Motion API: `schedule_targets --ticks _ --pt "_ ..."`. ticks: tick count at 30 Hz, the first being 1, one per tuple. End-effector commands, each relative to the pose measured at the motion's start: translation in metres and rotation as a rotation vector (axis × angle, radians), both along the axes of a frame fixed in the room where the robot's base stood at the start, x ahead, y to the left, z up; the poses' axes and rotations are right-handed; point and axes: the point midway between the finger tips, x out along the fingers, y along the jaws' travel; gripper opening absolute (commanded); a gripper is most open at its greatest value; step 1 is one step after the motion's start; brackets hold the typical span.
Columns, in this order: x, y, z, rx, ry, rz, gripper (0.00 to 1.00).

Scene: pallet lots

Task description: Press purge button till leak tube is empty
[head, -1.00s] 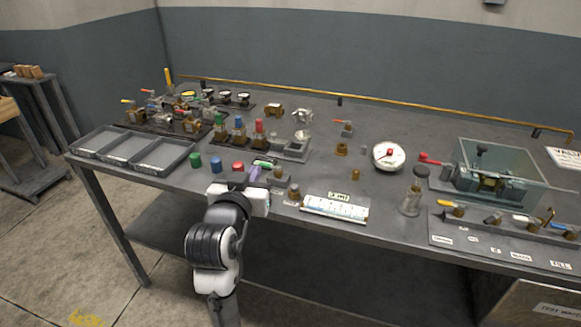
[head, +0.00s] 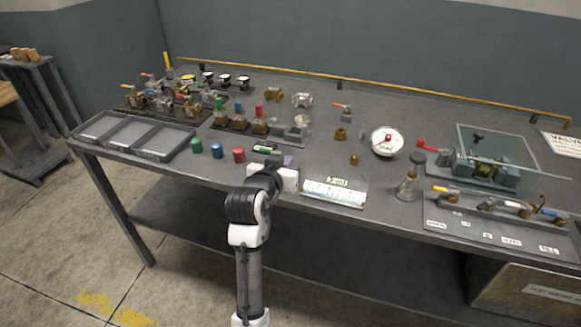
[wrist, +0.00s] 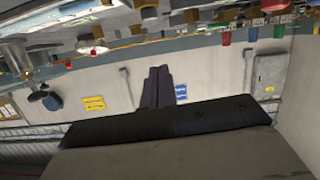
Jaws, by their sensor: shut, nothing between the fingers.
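My gripper (head: 288,160) is at the front edge of the bench, just left of a white panel with a clear tube (head: 334,192). Its two dark fingers are shut together with nothing between them in the wrist view (wrist: 160,72). A clear flask with a dark round top (head: 408,183) stands right of the white panel. A labelled panel with several valves (head: 470,232) lies at the front right. I cannot read which part is the purge button, nor see the level in the tube.
Green (head: 196,146), blue (head: 216,150) and red (head: 238,155) caps lie left of my gripper. A grey tray (head: 130,138) is at the left.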

Motion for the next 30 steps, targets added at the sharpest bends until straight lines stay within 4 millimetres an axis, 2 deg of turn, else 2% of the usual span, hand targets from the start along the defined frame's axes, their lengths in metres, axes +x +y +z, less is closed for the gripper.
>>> schedule_targets --ticks 3,5,9,13,26,30 --pt "0.024 -0.008 -0.004 0.001 0.002 -0.001 0.00" --pt "0.031 -0.010 -0.011 -0.001 0.003 0.001 0.00" --pt "0.027 -0.010 -0.033 -0.003 0.003 0.002 0.00" --pt "0.027 -0.011 -0.044 -0.002 0.002 0.000 0.00" --pt "0.027 -0.011 -0.049 0.000 -0.001 0.000 0.00" --pt "0.027 -0.011 -0.058 0.000 -0.001 0.000 0.00"
